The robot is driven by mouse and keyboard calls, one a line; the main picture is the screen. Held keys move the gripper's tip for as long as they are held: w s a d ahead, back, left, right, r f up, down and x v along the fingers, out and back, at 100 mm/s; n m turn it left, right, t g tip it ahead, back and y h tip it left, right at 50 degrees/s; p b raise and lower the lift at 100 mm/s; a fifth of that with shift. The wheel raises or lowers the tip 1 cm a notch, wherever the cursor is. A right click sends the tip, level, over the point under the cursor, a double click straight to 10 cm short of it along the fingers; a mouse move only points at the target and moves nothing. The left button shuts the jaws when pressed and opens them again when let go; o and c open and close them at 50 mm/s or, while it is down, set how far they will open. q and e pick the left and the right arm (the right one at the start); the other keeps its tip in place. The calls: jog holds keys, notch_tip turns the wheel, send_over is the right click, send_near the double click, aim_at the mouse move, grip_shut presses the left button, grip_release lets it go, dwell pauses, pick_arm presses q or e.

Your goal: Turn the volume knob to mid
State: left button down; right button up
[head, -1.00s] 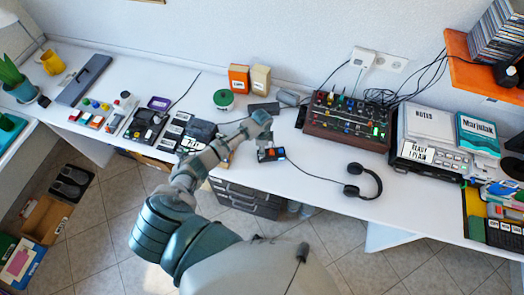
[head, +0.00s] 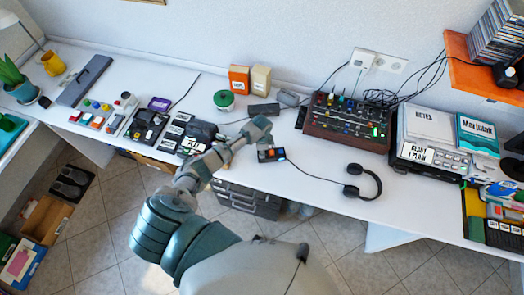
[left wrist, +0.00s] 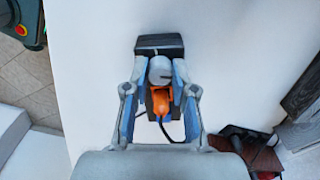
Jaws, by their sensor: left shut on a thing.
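A small black box with an orange part (head: 270,155) lies on the white desk near its front edge. In the left wrist view the black box (left wrist: 160,43) has a round grey knob (left wrist: 160,68) on it, with the orange part (left wrist: 161,101) and a dark cable beside it. My left gripper (head: 258,130) is over the box in the head view. In the left wrist view its two fingers (left wrist: 161,76) stand on either side of the grey knob and are shut on it. Any mark on the knob is too small to read. My right gripper is not in view.
Headphones (head: 363,182) lie to the right, joined to the box by a cable. A wood-sided mixer (head: 346,137) stands at the back right. A black cassette device (head: 200,132) and a dark grey box (head: 263,110) are close by. The desk in front of the mixer is mostly clear.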

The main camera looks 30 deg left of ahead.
pick_arm(q)
jog(key=shift+d+r+n+p, duration=0.1)
jog(key=shift+r+n+p, duration=0.2)
jog(key=shift+p, duration=0.15)
jog(key=shift+f+n, duration=0.1)
jog(key=shift+n, duration=0.2)
jog(key=shift+f, duration=0.15)
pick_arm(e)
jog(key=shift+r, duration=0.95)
pick_arm(q)
jog(key=c, duration=0.9)
grip_release()
jog(key=shift+c, duration=0.2)
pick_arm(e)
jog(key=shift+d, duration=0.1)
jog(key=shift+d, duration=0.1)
pick_arm(q)
notch_tip(320, 180, up, 12)
